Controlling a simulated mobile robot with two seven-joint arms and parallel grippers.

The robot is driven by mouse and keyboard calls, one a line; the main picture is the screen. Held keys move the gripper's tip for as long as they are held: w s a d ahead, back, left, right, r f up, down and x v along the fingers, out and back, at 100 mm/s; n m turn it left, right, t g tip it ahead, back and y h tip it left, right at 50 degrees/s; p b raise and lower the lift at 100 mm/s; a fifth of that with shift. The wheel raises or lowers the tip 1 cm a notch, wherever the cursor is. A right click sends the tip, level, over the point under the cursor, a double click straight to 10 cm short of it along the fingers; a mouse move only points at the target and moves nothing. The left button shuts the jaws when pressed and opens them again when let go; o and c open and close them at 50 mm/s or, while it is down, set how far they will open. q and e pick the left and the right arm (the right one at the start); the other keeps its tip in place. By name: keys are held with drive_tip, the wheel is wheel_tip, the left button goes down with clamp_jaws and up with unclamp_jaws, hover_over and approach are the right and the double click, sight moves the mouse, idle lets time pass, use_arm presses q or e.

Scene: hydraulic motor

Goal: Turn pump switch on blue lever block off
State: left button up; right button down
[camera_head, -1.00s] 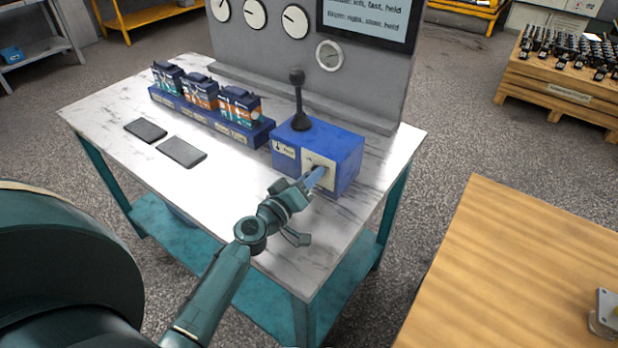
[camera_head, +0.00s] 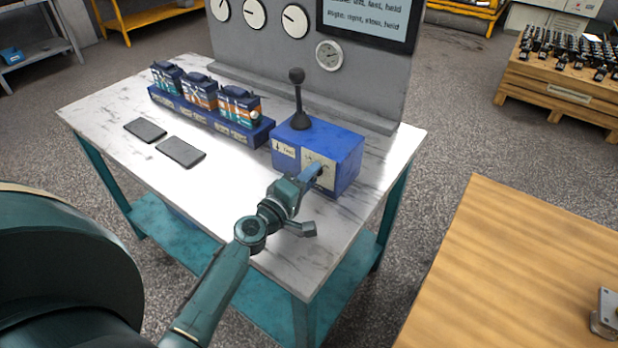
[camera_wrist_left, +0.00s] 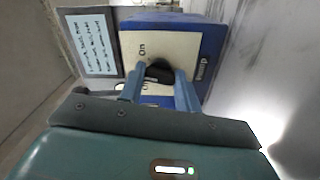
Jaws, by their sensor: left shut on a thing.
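The blue lever block (camera_head: 340,150) stands at the right end of the marble-topped table, with an upright black lever (camera_head: 298,100) on top. The pump switch (camera_wrist_left: 159,72) is a dark knob on the block's pale front plate (camera_wrist_left: 165,48), which carries the words "On" and "pump" in the left wrist view. My left gripper (camera_head: 316,170) is at that plate in the head view. In the left wrist view its two blue-grey fingers (camera_wrist_left: 160,84) are on either side of the knob, shut on it. The fingers partly hide the lower label. My right gripper is not in view.
Several blue, white and orange valve units (camera_head: 198,92) stand on a blue base left of the block. Two dark flat pads (camera_head: 181,152) lie on the table (camera_head: 235,185). A grey panel with gauges (camera_head: 296,22) rises behind. A wooden table (camera_head: 520,260) stands at right.

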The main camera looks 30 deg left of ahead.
use_arm(q)
drive_tip(key=n, duration=0.3)
drive_tip(key=shift+n, duration=0.4)
drive_tip(key=n, duration=0.3)
drive_tip(key=shift+n+p, duration=0.3)
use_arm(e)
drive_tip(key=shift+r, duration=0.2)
use_arm(q)
drive_tip(key=n, duration=0.3)
drive_tip(key=shift+p, duration=0.3)
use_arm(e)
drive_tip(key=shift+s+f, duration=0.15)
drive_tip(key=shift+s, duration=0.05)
use_arm(q)
drive_tip(key=shift+n, duration=0.4)
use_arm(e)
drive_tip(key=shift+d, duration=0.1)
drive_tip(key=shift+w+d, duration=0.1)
use_arm(q)
drive_tip(key=o, duration=1)
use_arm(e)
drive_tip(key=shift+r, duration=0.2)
